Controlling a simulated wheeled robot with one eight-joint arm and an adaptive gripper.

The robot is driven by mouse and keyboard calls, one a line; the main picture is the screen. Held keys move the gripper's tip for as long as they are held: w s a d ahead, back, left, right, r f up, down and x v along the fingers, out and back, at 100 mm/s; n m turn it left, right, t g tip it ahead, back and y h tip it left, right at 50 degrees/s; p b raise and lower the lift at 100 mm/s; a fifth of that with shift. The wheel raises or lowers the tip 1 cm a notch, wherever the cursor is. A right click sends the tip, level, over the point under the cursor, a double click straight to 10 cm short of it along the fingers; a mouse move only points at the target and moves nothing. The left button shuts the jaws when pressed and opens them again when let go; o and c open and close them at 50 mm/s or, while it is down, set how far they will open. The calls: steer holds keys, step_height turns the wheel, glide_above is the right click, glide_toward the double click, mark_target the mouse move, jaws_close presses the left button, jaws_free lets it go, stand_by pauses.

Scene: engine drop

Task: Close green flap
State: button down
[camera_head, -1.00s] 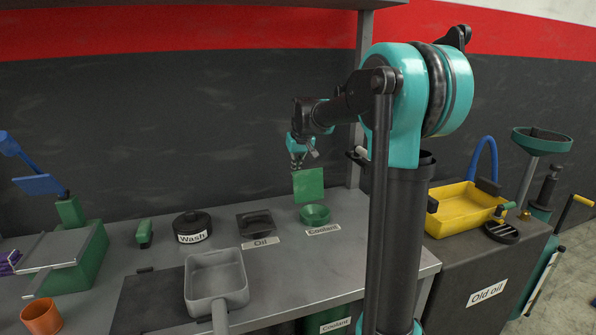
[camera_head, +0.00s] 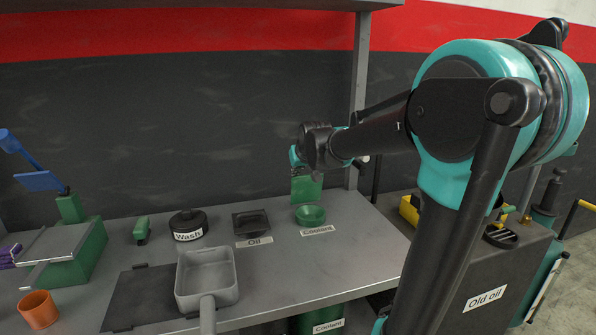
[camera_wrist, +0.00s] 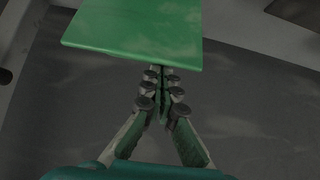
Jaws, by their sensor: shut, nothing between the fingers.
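The green flap (camera_head: 306,189) stands upright at the back of the round green coolant funnel (camera_head: 310,216), which is set in the workbench top. The wrist view shows the flap (camera_wrist: 137,32) as a flat green plate across the top. My gripper (camera_wrist: 160,76) is shut and empty, with its fingertips at the flap's edge in that view; I cannot tell whether they touch it. In the head view my wrist is just above the flap and overlaps its upper part. The fingertips cannot be made out there.
Left of the funnel on the bench (camera_head: 365,255) are a black oil opening (camera_head: 252,223), a black wash container (camera_head: 188,222) and a grey pan (camera_head: 206,278). A shelf post (camera_head: 358,100) rises behind my arm. A yellow tray (camera_head: 409,210) is partly hidden at the right.

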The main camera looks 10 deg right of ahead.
mark_target(300, 179)
steer(key=s+t, duration=0.3)
steer(key=s, duration=0.1)
steer(key=shift+d+f+t+y, duration=0.15)
steer(key=shift+d+t+y, duration=0.15)
steer(key=shift+d, duration=0.1)
steer(key=shift+s+d+f+t, duration=0.15)
steer(key=shift+s+t, duration=0.4)
steer(key=shift+s+d+f+t, duration=0.1)
steer(key=shift+s+f+t, duration=0.05)
steer(key=shift+s+t, duration=0.4)
steer(key=shift+s+d+f, duration=0.1)
steer(key=shift+s+f, duration=0.15)
steer(key=shift+s, duration=0.25)
steer(key=shift+s+d+f, duration=0.1)
steer(key=shift+s+f, duration=0.15)
steer(key=shift+s, duration=0.25)
steer(key=shift+s+d+f, duration=0.2)
steer(key=shift+s+f, duration=0.6)
steer(key=shift+s, duration=0.2)
steer(key=shift+s+d+f, duration=0.1)
steer(key=shift+s+f, duration=0.6)
steer(key=shift+f, duration=0.2)
